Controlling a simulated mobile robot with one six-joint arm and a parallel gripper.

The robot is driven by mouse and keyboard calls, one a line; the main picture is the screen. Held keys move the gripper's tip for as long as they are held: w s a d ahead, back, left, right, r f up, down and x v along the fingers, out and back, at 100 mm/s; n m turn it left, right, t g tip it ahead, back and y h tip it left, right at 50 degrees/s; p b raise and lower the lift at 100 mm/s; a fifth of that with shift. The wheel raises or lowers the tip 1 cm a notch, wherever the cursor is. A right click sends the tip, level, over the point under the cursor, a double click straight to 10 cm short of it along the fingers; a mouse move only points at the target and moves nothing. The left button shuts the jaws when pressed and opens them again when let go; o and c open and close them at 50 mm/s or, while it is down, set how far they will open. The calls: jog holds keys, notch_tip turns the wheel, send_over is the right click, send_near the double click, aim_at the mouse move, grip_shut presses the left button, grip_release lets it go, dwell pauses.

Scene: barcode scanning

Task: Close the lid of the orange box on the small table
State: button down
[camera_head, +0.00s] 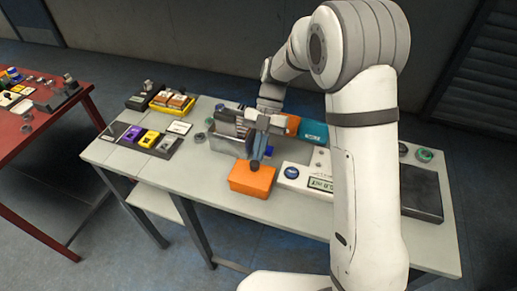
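The orange box (252,180) sits near the front edge of the long grey table, in the middle of the view. Its upper face looks flat and orange, but I cannot tell for sure whether its lid is fully down. A small dark piece shows at its back edge. My gripper (259,153) points down just behind and above the box's back edge, close to it. I cannot tell if it touches the box. The fingers are small and overlap the things behind them, so their opening is unclear.
A white device with a display (318,183) stands right of the box. A grey bin (222,143) and a teal box (314,133) are behind. Trays of small items (148,140) fill the table's left. A red table (60,108) stands at far left.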

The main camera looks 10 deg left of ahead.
jog(key=shift+s+d+f, duration=0.1)
jog(key=shift+s+f, duration=0.05)
jog(key=shift+f, duration=0.35)
jog(key=shift+s+f, duration=0.15)
jog(key=shift+f, duration=0.35)
notch_tip(320, 180, up, 5)
jog(key=w+p, duration=0.1)
jog(key=p, duration=0.2)
jog(key=w+f, duration=0.1)
jog(key=w, duration=0.2)
jog(key=w+d+f+b, duration=0.1)
jog(key=w, duration=0.2)
jog(key=w+d+f+b, duration=0.1)
jog(key=w, duration=0.2)
jog(key=shift+f, duration=0.15)
jog(key=s+d+r+m+t, duration=0.6)
jog(key=s+d+r+m, duration=0.45)
jog(key=m, duration=0.65)
jog(key=s+d+m+t+h, duration=0.1)
jog(key=s+d+m+t, duration=0.3)
jog(key=s+d+m, duration=0.3)
jog(key=shift+s+r+m+h, duration=0.4)
jog(key=shift+s+m, duration=2.5)
jog(key=shift+m, duration=1.9)
